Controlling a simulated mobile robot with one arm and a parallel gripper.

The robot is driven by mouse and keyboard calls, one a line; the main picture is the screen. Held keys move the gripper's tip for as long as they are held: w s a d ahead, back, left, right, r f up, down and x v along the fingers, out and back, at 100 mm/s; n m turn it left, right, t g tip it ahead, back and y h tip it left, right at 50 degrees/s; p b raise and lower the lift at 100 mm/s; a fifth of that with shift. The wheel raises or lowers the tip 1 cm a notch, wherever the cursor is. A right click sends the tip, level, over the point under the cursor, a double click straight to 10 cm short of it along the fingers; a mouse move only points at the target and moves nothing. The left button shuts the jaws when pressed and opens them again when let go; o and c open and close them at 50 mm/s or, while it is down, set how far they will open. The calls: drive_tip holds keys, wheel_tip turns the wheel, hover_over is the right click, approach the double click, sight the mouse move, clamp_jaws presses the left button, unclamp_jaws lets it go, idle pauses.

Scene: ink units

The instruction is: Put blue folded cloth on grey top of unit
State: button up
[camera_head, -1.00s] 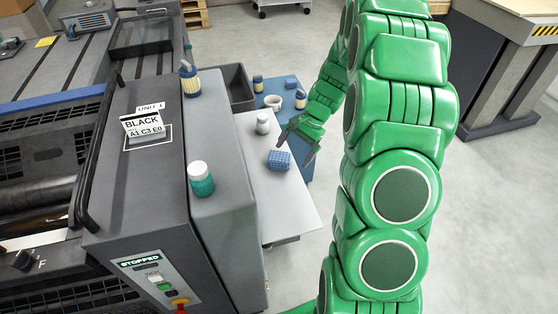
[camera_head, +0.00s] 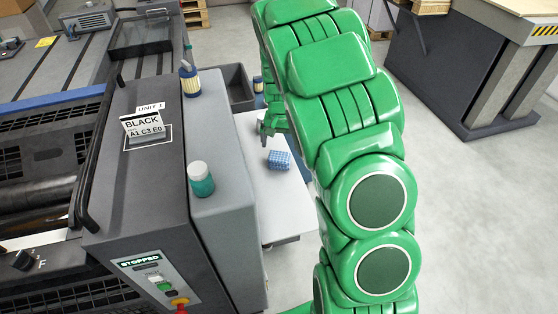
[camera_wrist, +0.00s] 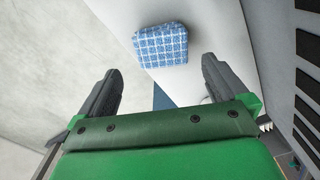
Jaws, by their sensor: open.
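The blue checked folded cloth (camera_head: 279,160) lies on the white side table (camera_head: 284,209) beside the unit. In the wrist view the cloth (camera_wrist: 161,45) lies ahead of my open gripper (camera_wrist: 160,82), roughly centred between its fingers and apart from them. In the head view my gripper (camera_head: 268,127) shows only in part behind my green arm, just beyond the cloth. The grey top of the unit (camera_head: 209,122) is to the left of the table and higher. It holds a bottle with a teal body and white cap (camera_head: 200,179) and a blue and cream bottle (camera_head: 189,79).
A dark bin (camera_head: 235,88) stands behind the table. The grey top is clear between its two bottles. My arm hides part of the table. Open floor (camera_head: 470,220) lies to the right.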

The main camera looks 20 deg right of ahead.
sight(279, 155)
drive_tip(key=shift+a+f, duration=0.15)
drive_tip(key=shift+f, duration=1.8)
drive_tip(key=shift+a+f, duration=0.1)
drive_tip(key=shift+f, duration=1.85)
drive_tip(key=c, duration=1.1)
drive_tip(key=shift+o, duration=0.2)
drive_tip(key=shift+r, duration=0.45)
wheel_tip(279, 155, up, 2)
drive_tip(key=shift+r, duration=0.15)
drive_tip(key=s+a+r, duration=0.1)
drive_tip(key=s+r, duration=0.9)
drive_tip(key=s, duration=0.4)
